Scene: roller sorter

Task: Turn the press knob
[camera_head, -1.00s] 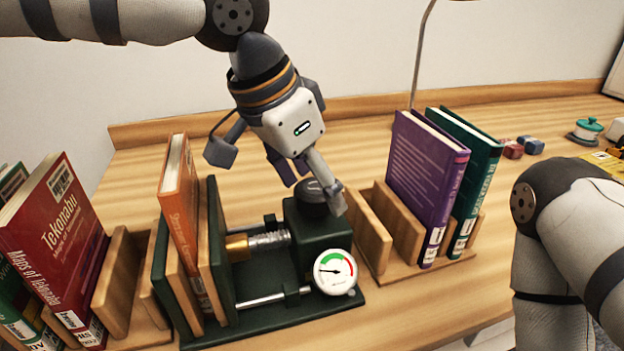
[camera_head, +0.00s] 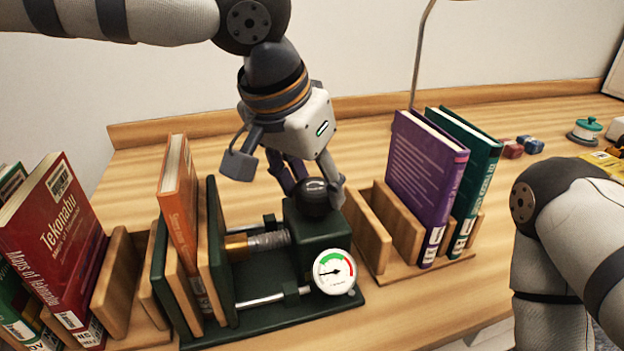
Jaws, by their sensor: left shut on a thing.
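The press (camera_head: 327,238) is a dark green block on a base on the table, with a screw and a guide rod running to its left plate. Its black round knob (camera_head: 315,199) sits on top. My left gripper (camera_head: 318,190) is shut on the knob from above, fingers on either side. The round gauge (camera_head: 334,271) on the front has a needle pointing left, short of the green band. An orange book (camera_head: 178,205) stands between wooden boards at the press's left plate. My right arm shows at the right edge; its gripper is out of view.
A red book (camera_head: 52,235) stands in a wooden rack at left. Purple (camera_head: 425,185) and green (camera_head: 480,175) books stand in another rack right of the press. Small blocks (camera_head: 520,146) and a teal-lidded item (camera_head: 587,130) lie at the far right.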

